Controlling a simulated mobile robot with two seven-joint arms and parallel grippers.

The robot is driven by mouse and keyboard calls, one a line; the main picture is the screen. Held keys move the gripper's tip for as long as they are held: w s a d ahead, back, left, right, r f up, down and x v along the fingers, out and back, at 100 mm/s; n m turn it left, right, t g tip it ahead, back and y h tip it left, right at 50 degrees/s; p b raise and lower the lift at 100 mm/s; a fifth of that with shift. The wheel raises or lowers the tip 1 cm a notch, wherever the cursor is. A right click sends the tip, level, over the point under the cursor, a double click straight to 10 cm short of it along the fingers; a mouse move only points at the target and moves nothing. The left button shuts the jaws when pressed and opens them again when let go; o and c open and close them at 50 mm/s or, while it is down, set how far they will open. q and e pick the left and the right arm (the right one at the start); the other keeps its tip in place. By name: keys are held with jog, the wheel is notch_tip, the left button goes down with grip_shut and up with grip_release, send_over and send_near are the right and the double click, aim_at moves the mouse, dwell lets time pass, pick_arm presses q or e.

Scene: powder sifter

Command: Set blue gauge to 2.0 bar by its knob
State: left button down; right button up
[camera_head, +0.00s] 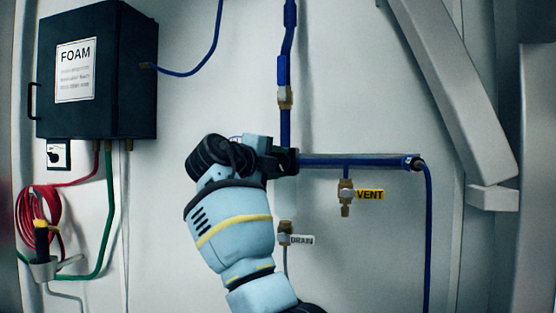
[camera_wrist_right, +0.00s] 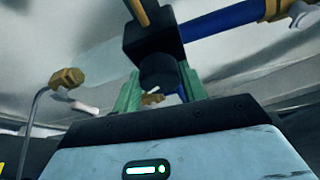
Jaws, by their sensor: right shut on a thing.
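In the right wrist view, a round black knob (camera_wrist_right: 158,70) sits under a black block (camera_wrist_right: 152,40) on the blue pipe. My right gripper (camera_wrist_right: 160,88) has its green fingertips on either side of the knob and is shut on it. In the head view my right gripper (camera_head: 280,160) reaches the left end of the horizontal blue pipe (camera_head: 355,161), and my wrist covers the area there. The dial of the blue gauge is hidden, so its reading cannot be seen. My left gripper is in neither view.
A brass vent valve (camera_head: 346,197) with a yellow VENT tag hangs under the pipe. A brass drain valve (camera_head: 285,232) is close right of my forearm. A dark FOAM box (camera_head: 130,75) and a red hose coil (camera_head: 35,220) are at left. A grey beam (camera_head: 455,90) slants at right.

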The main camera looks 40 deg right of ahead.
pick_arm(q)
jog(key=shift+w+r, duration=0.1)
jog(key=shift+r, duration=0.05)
pick_arm(e)
jog(key=shift+m+y, duration=0.4)
jog(key=shift+m, duration=0.1)
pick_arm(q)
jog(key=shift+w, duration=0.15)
pick_arm(e)
jog(key=o, duration=1)
jog(key=shift+c, duration=0.2)
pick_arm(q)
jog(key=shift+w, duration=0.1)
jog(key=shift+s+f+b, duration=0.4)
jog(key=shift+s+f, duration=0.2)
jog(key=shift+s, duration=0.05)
pick_arm(e)
jog(key=f+v, duration=0.1)
jog(key=v, duration=0.6)
jog(key=shift+s+a+r, duration=0.2)
jog(key=shift+a+r, duration=0.15)
jog(key=shift+r, duration=0.15)
